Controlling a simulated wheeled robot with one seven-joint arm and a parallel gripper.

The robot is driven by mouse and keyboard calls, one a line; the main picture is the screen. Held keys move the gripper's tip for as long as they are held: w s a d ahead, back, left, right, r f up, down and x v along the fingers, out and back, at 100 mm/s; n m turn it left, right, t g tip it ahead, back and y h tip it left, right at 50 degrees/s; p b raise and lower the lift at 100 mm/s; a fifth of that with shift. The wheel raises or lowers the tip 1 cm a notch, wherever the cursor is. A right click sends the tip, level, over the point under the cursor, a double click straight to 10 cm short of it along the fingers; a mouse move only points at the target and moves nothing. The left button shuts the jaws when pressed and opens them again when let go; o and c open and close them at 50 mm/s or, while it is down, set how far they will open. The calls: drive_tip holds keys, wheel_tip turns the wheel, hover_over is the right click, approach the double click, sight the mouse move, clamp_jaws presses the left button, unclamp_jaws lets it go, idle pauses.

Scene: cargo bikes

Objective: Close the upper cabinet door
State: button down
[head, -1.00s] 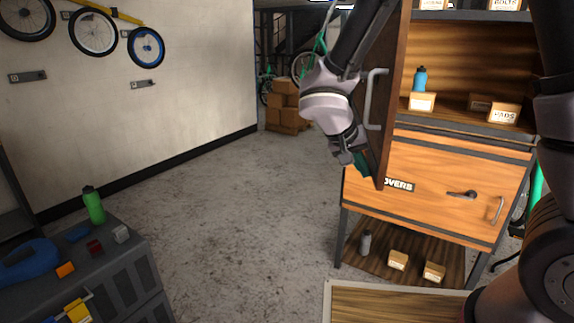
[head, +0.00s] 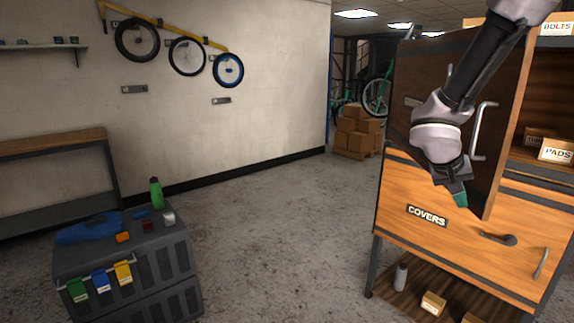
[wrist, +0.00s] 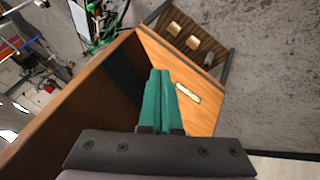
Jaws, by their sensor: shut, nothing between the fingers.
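The upper cabinet door (head: 478,165) is a dark brown panel with a pale vertical handle (head: 483,131). It stands partly open, with its free edge toward me and the shelf compartment showing to its right. My gripper (head: 460,198) is shut and empty, its teal fingers pointing down in front of the door's outer face, low and left of the handle. In the wrist view the teal fingers (wrist: 160,100) lie together beside the brown door (wrist: 75,105). I cannot tell whether they touch it.
Below the door is an orange drawer front labelled COVERS (head: 427,215) with a dark latch (head: 497,239). A grey tool chest (head: 125,265) stands at left. Open concrete floor (head: 290,225) lies between. Cardboard boxes (head: 358,132) are stacked at the back.

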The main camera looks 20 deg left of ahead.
drive_tip(key=w+d+n+y, duration=0.1)
drive_tip(key=w+d+n, duration=0.1)
drive_tip(key=w+d, duration=0.6)
drive_tip(key=w+d+n+t+y, duration=0.1)
drive_tip(key=w+d+n, duration=0.2)
drive_tip(key=w+d, duration=0.6)
drive_tip(key=w+d+n+t+y, duration=0.1)
drive_tip(key=w+d, duration=0.8)
drive_tip(key=d, duration=1)
drive_tip(key=shift+d+n+y, duration=0.2)
drive_tip(key=shift+n+y, duration=0.4)
drive_tip(key=shift+n, duration=0.1)
drive_tip(key=shift+w, duration=0.1)
